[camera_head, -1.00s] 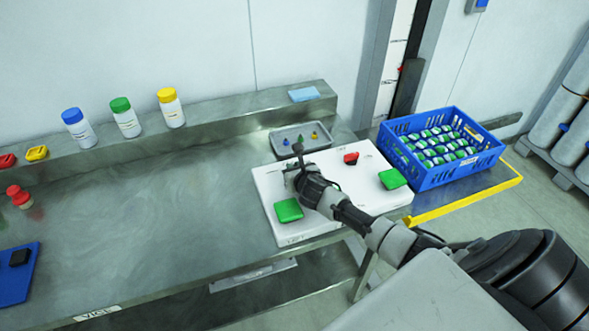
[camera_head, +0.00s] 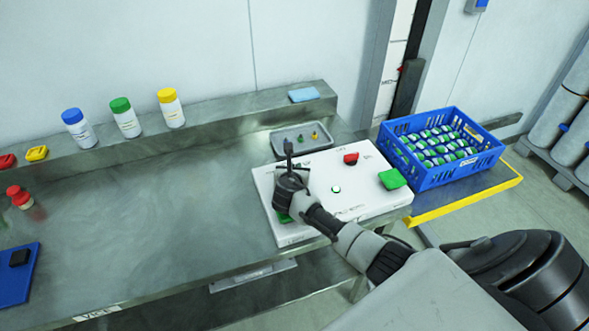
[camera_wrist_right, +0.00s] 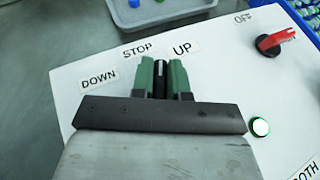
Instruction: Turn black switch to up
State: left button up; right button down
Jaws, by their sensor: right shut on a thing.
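The white control panel (camera_head: 362,205) lies on the bench. My right gripper (camera_head: 288,186) is over its left part and hides the black switch in the head view. In the right wrist view, my right gripper (camera_wrist_right: 161,82) has its two green fingers closed on either side of the black switch (camera_wrist_right: 160,68). The labels DOWN (camera_wrist_right: 98,79), STOP (camera_wrist_right: 138,50) and UP (camera_wrist_right: 182,48) are around the switch. The visible end of the switch lies between STOP and UP; its exact setting is unclear. My left gripper is not in view.
The panel also bears a red switch (camera_head: 351,158), a white round light (camera_head: 336,189), a green button (camera_head: 392,179) and another green one (camera_head: 284,217), mostly hidden. A grey tray (camera_head: 285,143) is behind. A blue crate (camera_head: 417,177) stands right. The bench's middle is clear.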

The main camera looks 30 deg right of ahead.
jog(key=shift+m+g+h, duration=1.3)
jog(key=shift+m+g, duration=0.3)
jog(key=shift+m, duration=0.2)
jog(key=c, duration=1.1)
grip_release()
jog(key=shift+r, duration=0.1)
